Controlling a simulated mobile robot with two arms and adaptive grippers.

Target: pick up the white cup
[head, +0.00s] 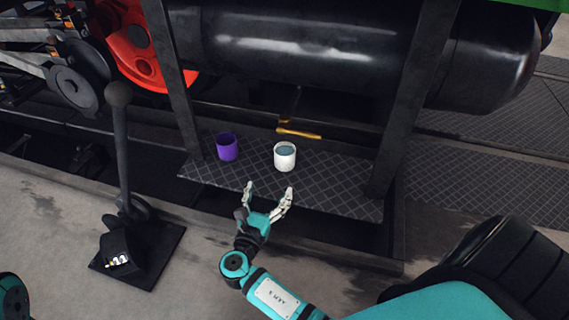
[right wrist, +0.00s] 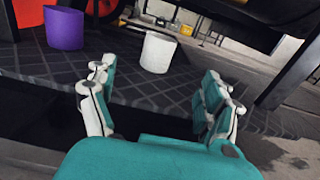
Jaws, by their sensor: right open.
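The white cup (head: 285,157) stands upright on a dark step plate with a diamond pattern (head: 330,185). Its inside looks grey-blue from above. My right gripper (head: 269,190) is open and empty, just in front of the plate's near edge, with its fingers pointing towards the cup. A gap remains between the fingertips and the cup. In the right wrist view the white cup (right wrist: 158,52) stands beyond the open fingers (right wrist: 158,90), roughly centred between them. My left gripper is not in view.
A purple cup (head: 227,147) stands left of the white cup on the same plate. Dark upright posts (head: 408,100) flank the plate. A black cylinder (head: 300,42) hangs above and behind. A lever with a round knob (head: 119,95) stands at the left.

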